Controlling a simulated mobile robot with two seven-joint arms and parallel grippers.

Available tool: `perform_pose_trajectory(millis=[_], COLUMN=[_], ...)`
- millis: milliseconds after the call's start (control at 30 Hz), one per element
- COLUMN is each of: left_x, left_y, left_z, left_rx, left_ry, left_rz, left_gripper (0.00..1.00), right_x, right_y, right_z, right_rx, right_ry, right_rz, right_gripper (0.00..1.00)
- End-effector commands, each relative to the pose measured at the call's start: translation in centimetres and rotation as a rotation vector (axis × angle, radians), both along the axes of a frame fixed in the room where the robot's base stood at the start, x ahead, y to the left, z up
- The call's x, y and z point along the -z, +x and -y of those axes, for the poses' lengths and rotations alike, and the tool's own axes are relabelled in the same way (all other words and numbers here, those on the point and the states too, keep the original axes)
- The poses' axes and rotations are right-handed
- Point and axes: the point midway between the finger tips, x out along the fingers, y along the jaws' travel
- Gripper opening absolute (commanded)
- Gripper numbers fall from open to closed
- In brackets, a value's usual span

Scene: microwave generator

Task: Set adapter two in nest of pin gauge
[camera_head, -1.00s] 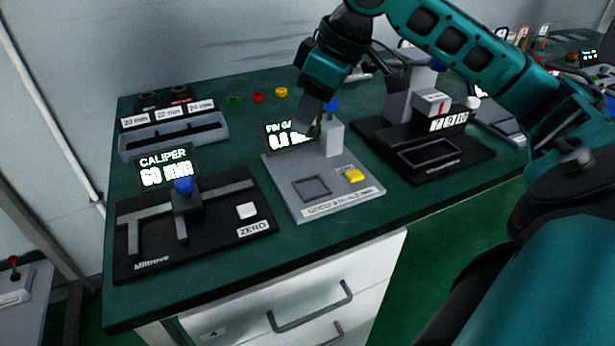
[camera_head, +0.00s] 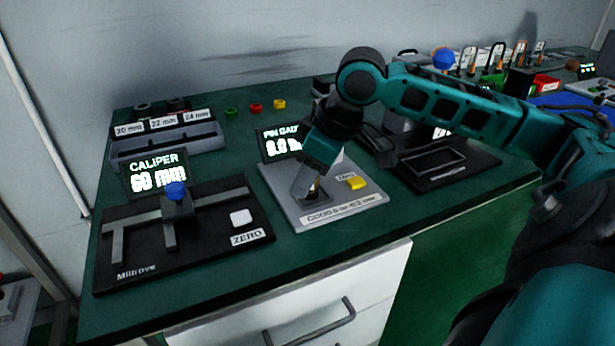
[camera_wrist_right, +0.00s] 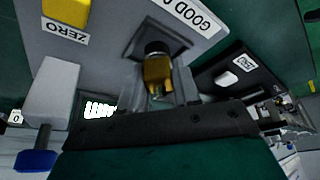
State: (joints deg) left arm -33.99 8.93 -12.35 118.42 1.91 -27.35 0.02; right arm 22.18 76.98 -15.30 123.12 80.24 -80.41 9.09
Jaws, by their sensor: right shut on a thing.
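The pin gauge (camera_head: 356,203) is a grey plate with a yellow ZERO button (camera_head: 356,183), a display (camera_head: 281,143) and a square nest near its front. My right gripper (camera_head: 311,194) points down over the nest and mostly hides it. In the right wrist view, the gripper is shut on a brass-coloured adapter (camera_wrist_right: 158,74) with a black end. That black end is at the square nest (camera_wrist_right: 140,47). I cannot tell whether it touches the nest floor or is just above it. My left gripper is not in view.
A black caliper station (camera_head: 205,240) stands to the left, with a blue knob. A black plate station (camera_head: 460,173) is to the right. Green, red and yellow rings (camera_head: 255,107) lie behind. The ZERO button and upright grey block (camera_wrist_right: 54,88) are close to the gripper.

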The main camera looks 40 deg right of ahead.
Motion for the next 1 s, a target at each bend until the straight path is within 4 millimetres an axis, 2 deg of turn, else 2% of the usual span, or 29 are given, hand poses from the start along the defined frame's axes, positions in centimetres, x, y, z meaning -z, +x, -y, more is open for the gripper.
perform_pose_trajectory(millis=[133, 167, 400, 733, 1000], left_x=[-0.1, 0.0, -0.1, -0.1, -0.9], left_y=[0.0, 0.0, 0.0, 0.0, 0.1], left_z=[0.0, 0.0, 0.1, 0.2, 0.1], left_rx=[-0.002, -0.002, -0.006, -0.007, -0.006], left_ry=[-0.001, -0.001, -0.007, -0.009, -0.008], left_rz=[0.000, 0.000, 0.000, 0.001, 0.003], left_gripper=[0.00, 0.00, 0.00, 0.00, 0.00], right_x=[0.3, 0.2, 0.3, 0.0, -3.8], right_y=[0.0, 0.0, 0.0, 0.0, -1.3], right_z=[0.0, 0.0, 0.0, 0.0, 0.9], right_rx=[0.000, 0.000, 0.001, 0.000, 0.004], right_ry=[0.000, 0.000, 0.001, 0.001, -0.007], right_rz=[-0.001, -0.001, -0.001, 0.000, -0.001], right_gripper=[0.00, 0.35, 0.57, 0.57, 0.57])
